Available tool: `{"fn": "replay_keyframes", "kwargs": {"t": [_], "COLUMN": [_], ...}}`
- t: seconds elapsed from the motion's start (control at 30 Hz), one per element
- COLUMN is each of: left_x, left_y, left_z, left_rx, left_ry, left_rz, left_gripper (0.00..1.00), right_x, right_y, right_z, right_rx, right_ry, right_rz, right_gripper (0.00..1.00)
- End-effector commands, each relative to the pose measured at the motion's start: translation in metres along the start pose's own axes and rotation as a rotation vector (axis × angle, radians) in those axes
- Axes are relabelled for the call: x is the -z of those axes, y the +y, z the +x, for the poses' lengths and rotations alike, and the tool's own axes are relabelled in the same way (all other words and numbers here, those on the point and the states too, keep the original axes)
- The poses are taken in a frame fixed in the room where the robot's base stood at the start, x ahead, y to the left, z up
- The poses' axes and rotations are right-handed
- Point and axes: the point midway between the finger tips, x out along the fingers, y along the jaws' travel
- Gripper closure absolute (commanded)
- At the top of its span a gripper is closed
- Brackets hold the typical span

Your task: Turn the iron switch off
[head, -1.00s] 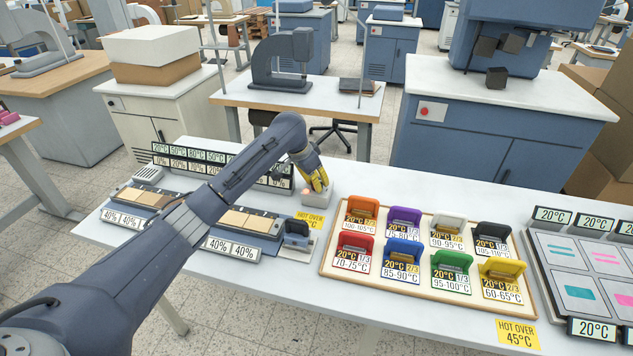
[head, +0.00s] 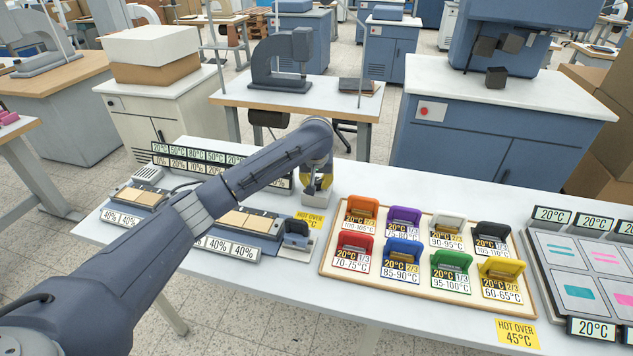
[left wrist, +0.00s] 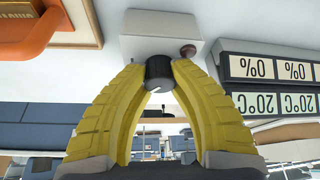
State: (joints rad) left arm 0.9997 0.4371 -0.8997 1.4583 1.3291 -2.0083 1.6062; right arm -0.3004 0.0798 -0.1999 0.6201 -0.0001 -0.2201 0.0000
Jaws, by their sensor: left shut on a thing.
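The iron switch is a small white box (head: 308,200) on the table behind the orange stamp holder, beside the yellow "HOT OVER" label. In the left wrist view the box (left wrist: 140,22) carries a dark round knob (left wrist: 158,70) with a white mark on its face, and a small reddish-brown lamp (left wrist: 187,50). My left gripper (head: 318,190) is at the box, its yellow fingers shut on the knob from both sides in the left wrist view (left wrist: 158,84). In the head view the fingers and wrist hide the knob and lamp. My right gripper is out of view.
A row of temperature and percent displays (head: 196,164) stands left of the switch. A wooden tray (head: 440,296) with several coloured, labelled holders lies to the right. A plate station (head: 240,245) sits under my left arm. The white table between switch and back edge is clear.

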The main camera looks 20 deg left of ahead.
Motion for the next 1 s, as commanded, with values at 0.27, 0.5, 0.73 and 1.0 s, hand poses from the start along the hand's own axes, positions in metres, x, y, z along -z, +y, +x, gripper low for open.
{"fn": "replay_keyframes", "kwargs": {"t": [0.27,0.5,0.73,1.0], "left_x": [0.0049,0.0051,0.0054,0.0059], "left_y": [0.001,0.0001,-0.0008,-0.002], "left_z": [-0.0036,-0.0036,-0.0037,-0.0037], "left_rx": [0.092,0.158,0.199,0.221], "left_ry": [0.009,0.01,0.01,0.011], "left_rz": [-0.233,-0.391,-0.489,-0.538], "left_gripper": [1.0,1.0,1.0,1.0], "right_x": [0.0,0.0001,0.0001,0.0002], "right_y": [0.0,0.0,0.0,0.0], "right_z": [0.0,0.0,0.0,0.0], "right_rx": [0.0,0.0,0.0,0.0], "right_ry": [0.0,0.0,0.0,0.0], "right_rz": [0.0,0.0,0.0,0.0], "right_gripper": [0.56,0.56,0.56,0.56]}}
